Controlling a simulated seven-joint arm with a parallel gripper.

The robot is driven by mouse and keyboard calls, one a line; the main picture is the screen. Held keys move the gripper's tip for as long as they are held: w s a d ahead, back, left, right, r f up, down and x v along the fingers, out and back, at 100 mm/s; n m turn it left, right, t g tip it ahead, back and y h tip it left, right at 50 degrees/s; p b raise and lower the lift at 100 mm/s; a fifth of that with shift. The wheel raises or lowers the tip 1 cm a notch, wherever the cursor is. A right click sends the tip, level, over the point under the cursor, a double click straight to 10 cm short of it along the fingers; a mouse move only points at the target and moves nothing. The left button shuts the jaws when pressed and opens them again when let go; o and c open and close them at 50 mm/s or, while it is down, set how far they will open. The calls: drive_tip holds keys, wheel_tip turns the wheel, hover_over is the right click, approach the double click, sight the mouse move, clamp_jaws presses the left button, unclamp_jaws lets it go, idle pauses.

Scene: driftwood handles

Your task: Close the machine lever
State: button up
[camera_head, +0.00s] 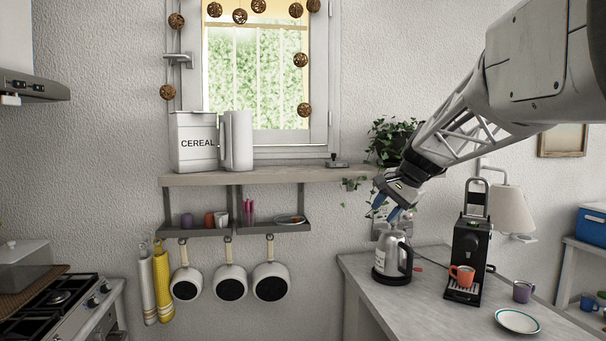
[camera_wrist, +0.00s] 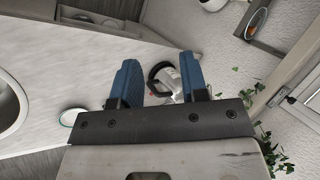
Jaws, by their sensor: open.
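The black coffee machine (camera_head: 466,246) stands on the counter at the right in the head view. Its lever (camera_head: 477,193) stands up above the machine's top, in the raised position. An orange cup (camera_head: 463,275) sits on the machine's drip tray under the spout. My gripper (camera_head: 385,212), with blue fingers, points down to the left of the lever and above the kettle, clear of the machine. In the wrist view my gripper (camera_wrist: 160,74) is open, with its fingers apart and nothing held between them. I cannot make out the machine or its lever in the wrist view.
A metal kettle (camera_head: 393,256) stands left of the machine and shows beyond the fingers in the wrist view (camera_wrist: 168,82). A purple mug (camera_head: 522,291) and a plate (camera_head: 517,321) are to the right. A lamp (camera_head: 508,210) stands behind the machine; a plant (camera_head: 390,140) hangs behind my arm.

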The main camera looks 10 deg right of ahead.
drive_tip(key=w+d+r+m+t+y, duration=0.1)
drive_tip(key=w+d+r+m+t, duration=0.15)
drive_tip(key=w+d, duration=0.9)
drive_tip(key=m+t+y, duration=0.2)
drive_tip(key=m+t, duration=0.4)
drive_tip(key=m, duration=0.2)
approach(478, 178)
drive_tip(key=shift+w+a+f, duration=0.1)
drive_tip(key=shift+w, duration=0.45)
drive_tip(key=shift+w+a+f, duration=0.1)
drive_tip(key=shift+w+f, duration=0.05)
drive_tip(key=shift+w, duration=0.4)
drive_tip(key=shift+w, duration=0.15)
drive_tip(key=shift+x, duration=3.8)
drive_tip(key=shift+a+f, duration=0.1)
drive_tip(key=shift+f, duration=0.05)
clamp_jaws()
